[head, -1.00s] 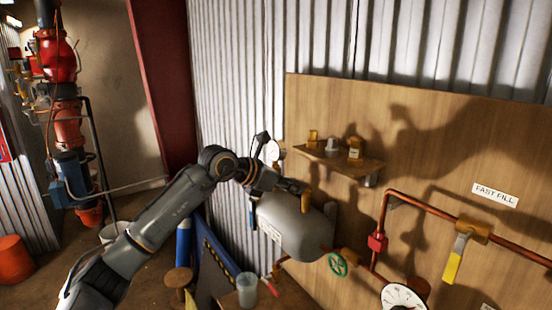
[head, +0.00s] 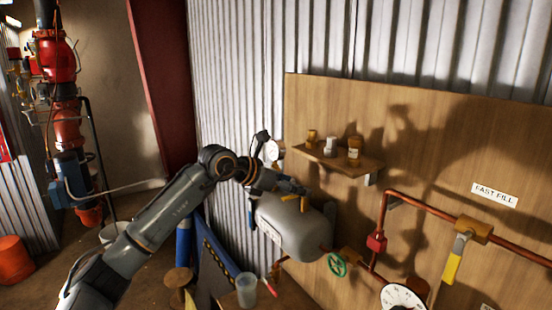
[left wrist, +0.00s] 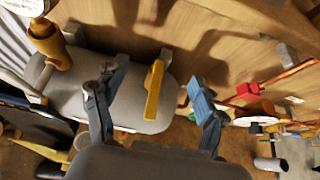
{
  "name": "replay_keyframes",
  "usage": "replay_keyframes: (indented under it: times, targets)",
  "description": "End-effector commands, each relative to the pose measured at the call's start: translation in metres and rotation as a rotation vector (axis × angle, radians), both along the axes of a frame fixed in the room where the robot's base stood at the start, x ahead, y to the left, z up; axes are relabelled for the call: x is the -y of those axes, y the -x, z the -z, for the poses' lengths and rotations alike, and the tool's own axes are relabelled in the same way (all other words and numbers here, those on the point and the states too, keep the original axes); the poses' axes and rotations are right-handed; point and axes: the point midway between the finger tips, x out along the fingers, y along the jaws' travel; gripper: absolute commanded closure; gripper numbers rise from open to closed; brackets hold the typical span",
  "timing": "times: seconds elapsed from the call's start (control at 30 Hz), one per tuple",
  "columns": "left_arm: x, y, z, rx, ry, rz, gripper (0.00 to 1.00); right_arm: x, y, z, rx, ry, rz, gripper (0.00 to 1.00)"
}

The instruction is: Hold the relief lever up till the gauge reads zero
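A yellow lever (left wrist: 154,88) stands out in front of a grey tank (left wrist: 140,108) in the left wrist view. My left gripper (left wrist: 155,92) is open, with one finger on each side of the lever and a gap at both sides. In the head view the gripper (head: 302,190) is just above the tank (head: 293,222) and largely covers the lever. A round white gauge (head: 273,150) shows partly behind my left wrist; its reading is too small to tell. A larger dial (head: 402,298) is cut off at the bottom edge. My right gripper is out of view.
A shelf (head: 340,160) with small fittings juts from the wooden board (head: 420,150) right of the gripper. A red-brown pipe (head: 425,207), a yellow-handled valve (head: 454,265) and a green handwheel (head: 337,265) are further right and below.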

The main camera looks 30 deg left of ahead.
Motion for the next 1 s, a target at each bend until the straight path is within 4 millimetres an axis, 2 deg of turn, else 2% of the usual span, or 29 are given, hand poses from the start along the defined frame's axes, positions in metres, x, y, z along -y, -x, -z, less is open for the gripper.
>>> replay_keyframes:
  times: [0.37,0.47,0.8,1.0]
  targets:
    - [-0.001,0.002,0.003,-0.005,-0.001,0.000,0.15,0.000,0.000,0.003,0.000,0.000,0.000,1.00]
    - [-0.006,0.011,0.007,-0.004,-0.004,-0.001,0.15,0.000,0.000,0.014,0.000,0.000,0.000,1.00]
    - [-0.025,0.058,0.010,-0.003,-0.005,-0.002,0.15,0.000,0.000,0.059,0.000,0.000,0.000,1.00]
    - [-0.030,0.074,0.005,-0.006,-0.002,0.000,0.15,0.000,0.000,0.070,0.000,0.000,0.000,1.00]
